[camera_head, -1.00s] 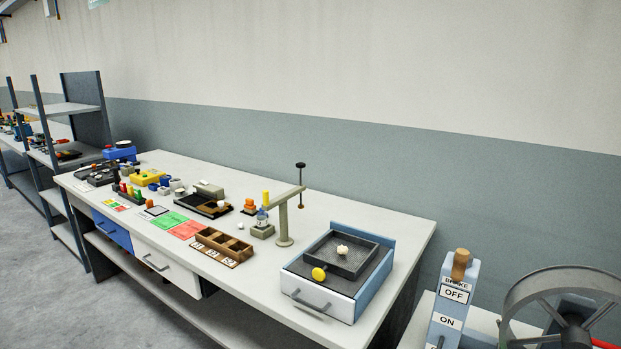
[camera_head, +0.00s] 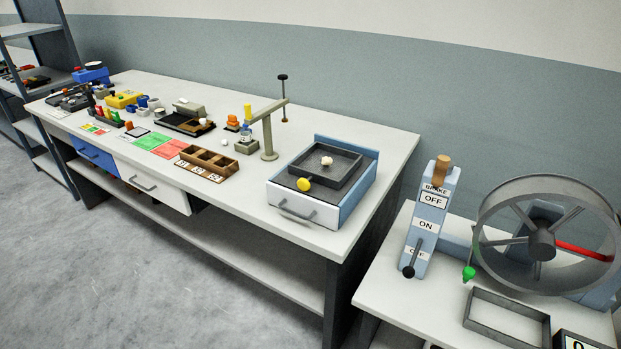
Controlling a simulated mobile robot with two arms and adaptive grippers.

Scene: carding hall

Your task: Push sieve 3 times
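The sieve (camera_head: 341,177) is a dark square tray with a raised rim. It sits on a blue and white box (camera_head: 358,197) at the right end of the long white table. A small pale lump (camera_head: 327,161) lies in it. A round yellow knob (camera_head: 304,184) is at the sieve's front left. The box has a white drawer front with a grey handle (camera_head: 296,211). Neither of my grippers shows in the head view.
On the long table (camera_head: 232,208), left of the sieve, stand a post with an arm (camera_head: 267,137) and a brown compartment tray (camera_head: 208,164). At the right, a second table holds a brake lever box (camera_head: 431,217), a large spoked wheel (camera_head: 547,237) and a grey frame (camera_head: 506,318). Grey floor is clear in front.

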